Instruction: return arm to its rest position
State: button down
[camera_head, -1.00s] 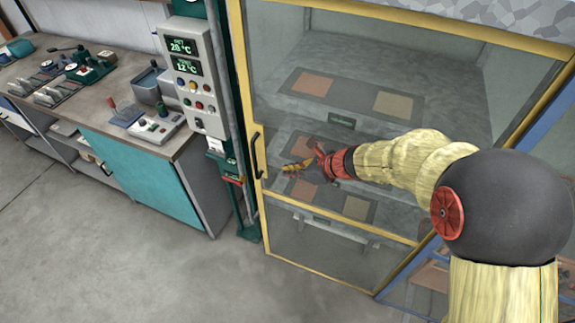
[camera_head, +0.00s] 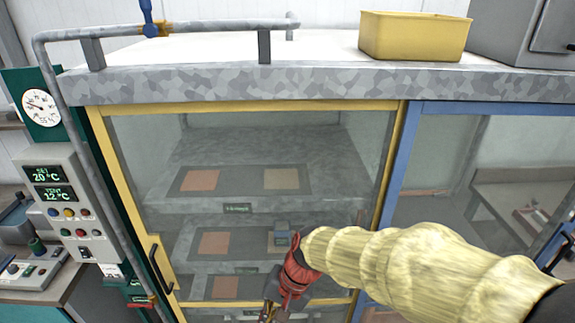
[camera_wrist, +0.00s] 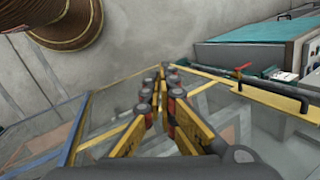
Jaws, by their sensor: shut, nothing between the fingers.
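My gripper (camera_head: 268,312) is at the bottom middle of the head view, in front of the yellow-framed glass door (camera_head: 97,150). My arm, in a pale yellow sleeve, reaches in from the right, with a red wrist. In the wrist view my gripper (camera_wrist: 160,75) shows its yellow fingers shut with their tips together and nothing between them. The yellow door frame (camera_wrist: 225,78) crosses the wrist view behind the fingers. The fingertips are cut off or dim in the head view.
The door's dark handle (camera_head: 160,272) is at its left edge. Behind the glass are shelves with orange and tan squares. A control panel (camera_head: 62,205) stands left, a blue-framed door (camera_head: 470,108) right. A yellow bin (camera_head: 415,36) sits on top. The wrist view shows grey floor (camera_wrist: 150,40).

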jog(key=s+d+r+t+h+b, duration=0.1)
jog(key=d+r, duration=0.3)
jog(key=d, duration=0.4)
jog(key=s+d+r+n+t+h+b, duration=0.1)
jog(key=s+d+r+t+h, duration=0.1)
jog(key=d, duration=0.6)
jog(key=s+d+r+n+t+h, duration=0.1)
jog(key=s+d+r+t, duration=0.2)
jog(key=s+d+r, duration=0.2)
jog(key=d+r, duration=0.1)
jog(key=d, duration=0.2)
jog(key=shift+h+b, duration=0.3)
jog(key=shift+b, duration=0.1)
